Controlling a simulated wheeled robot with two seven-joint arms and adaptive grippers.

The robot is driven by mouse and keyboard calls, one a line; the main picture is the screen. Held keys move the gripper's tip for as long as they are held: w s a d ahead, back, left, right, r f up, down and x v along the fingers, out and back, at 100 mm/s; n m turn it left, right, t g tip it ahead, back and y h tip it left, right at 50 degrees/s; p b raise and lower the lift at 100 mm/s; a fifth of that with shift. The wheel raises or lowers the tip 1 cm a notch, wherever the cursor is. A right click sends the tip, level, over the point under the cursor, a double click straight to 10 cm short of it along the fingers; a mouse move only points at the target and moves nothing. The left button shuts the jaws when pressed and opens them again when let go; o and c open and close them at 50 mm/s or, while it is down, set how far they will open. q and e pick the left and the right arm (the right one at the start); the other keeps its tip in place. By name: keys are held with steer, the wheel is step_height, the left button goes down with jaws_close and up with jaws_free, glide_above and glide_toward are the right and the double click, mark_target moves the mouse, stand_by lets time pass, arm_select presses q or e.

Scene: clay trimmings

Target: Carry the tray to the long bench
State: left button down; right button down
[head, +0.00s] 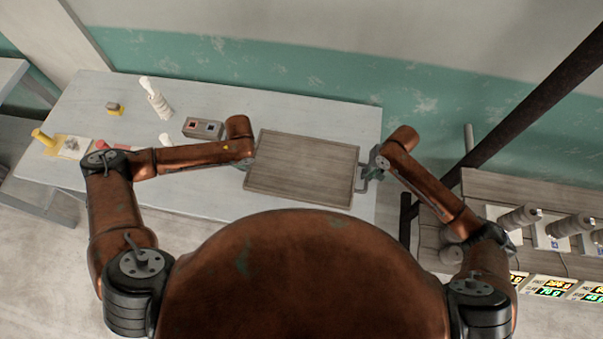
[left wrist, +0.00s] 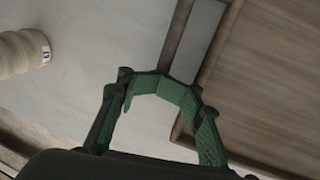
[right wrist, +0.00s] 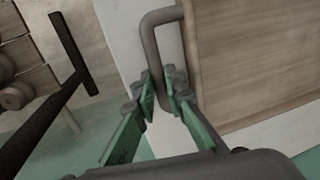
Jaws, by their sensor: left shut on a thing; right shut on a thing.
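The tray (head: 303,168) is a rectangular, flat brown wooden board with metal handles at its short ends. It appears level in front of my body, over the pale bench (head: 215,95); I cannot tell whether it touches the top. My left gripper (head: 248,163) is shut on the tray at its left end; the grip is partly hidden in the head view. In the left wrist view its green fingers are bent beside the tray's edge (left wrist: 255,70). My right gripper (head: 368,168) is shut on the right handle (right wrist: 155,45), which passes between its fingertips in the right wrist view.
At right, a dark slanted post (head: 530,108) stands by a wooden shelf (head: 500,188) with lit displays (head: 553,287).

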arm_select(q)
steer(key=shift+s+d+f, duration=0.1)
steer(key=shift+d+f, duration=0.1)
steer(key=shift+d, duration=0.05)
stand_by(0.4)
steer(key=shift+r, duration=0.1)
arm_select(e)
steer(key=shift+r, duration=0.1)
